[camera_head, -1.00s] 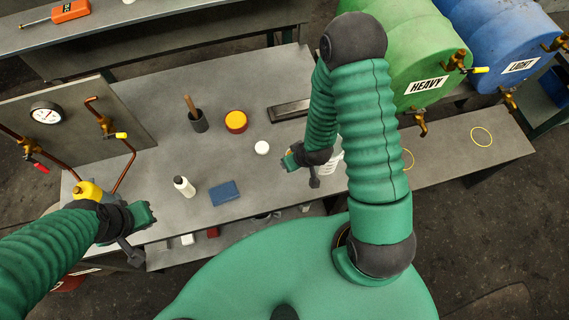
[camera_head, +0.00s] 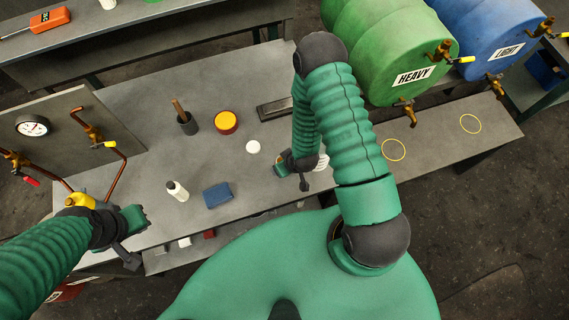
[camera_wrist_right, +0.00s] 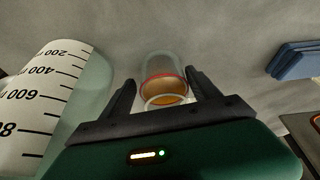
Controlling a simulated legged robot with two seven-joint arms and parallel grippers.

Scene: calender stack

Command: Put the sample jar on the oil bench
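The sample jar, as I take it, is a clear jar (camera_wrist_right: 165,68) with amber liquid and a red line. In the right wrist view it is between the two fingers of my right gripper (camera_wrist_right: 162,88). The fingers stand apart with a narrow gap at the left, so they look open around it. In the head view my right gripper (camera_head: 281,171) is low over the grey table (camera_head: 155,205) and hides the jar. The oil bench seems to be the narrow bench (camera_head: 437,145) with yellow rings at the right. My left gripper (camera_head: 134,218) is over the table's left front; its fingers are unclear.
A graduated beaker (camera_wrist_right: 45,100) stands close left of my right gripper in its wrist view.

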